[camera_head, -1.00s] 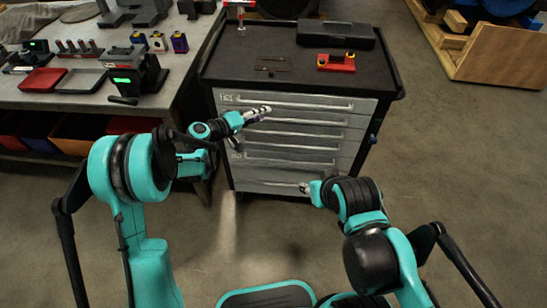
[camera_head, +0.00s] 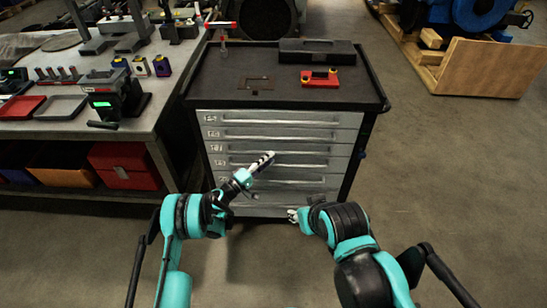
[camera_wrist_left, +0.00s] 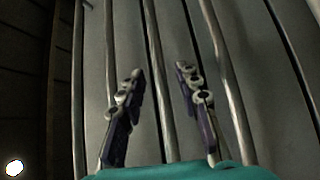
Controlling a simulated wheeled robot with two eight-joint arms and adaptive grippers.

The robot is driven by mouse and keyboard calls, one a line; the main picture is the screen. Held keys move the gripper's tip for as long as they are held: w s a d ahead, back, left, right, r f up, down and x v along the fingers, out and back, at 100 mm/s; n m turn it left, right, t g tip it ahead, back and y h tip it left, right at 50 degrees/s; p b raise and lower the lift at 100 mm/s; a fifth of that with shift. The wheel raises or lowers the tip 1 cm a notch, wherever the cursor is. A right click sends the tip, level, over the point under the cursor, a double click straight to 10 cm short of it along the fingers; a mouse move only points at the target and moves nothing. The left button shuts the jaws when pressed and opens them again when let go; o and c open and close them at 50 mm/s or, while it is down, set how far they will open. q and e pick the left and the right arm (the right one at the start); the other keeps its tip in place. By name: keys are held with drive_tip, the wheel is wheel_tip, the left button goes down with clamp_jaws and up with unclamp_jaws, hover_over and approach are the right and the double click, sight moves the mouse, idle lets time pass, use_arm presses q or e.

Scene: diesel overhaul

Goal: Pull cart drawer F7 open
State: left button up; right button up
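The grey tool cart (camera_head: 382,100) stands ahead with a stack of flat drawers, all looking shut. Each has a long horizontal handle and a small label on its left. The labels are too small to read surely, so I cannot tell which is F7. My left gripper (camera_head: 267,159) is in front of the middle to lower drawers. In the left wrist view its two fingers (camera_wrist_left: 160,70) are apart and empty, with a handle bar (camera_wrist_left: 153,40) running between and beyond them. My right gripper (camera_head: 292,215) is low by the bottom drawers; its fingers are too small to judge.
On the cart top are a black case (camera_head: 317,50), a red-and-yellow tool (camera_head: 320,78) and a flat brown piece (camera_head: 254,84). A workbench (camera_head: 60,128) with trays and red bins stands close on the left.

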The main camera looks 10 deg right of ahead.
use_arm(q)
drive_tip(key=shift+b+x, duration=0.35)
drive_tip(key=shift+x, duration=1.3)
clamp_jaws()
drive_tip(key=shift+s, duration=0.1)
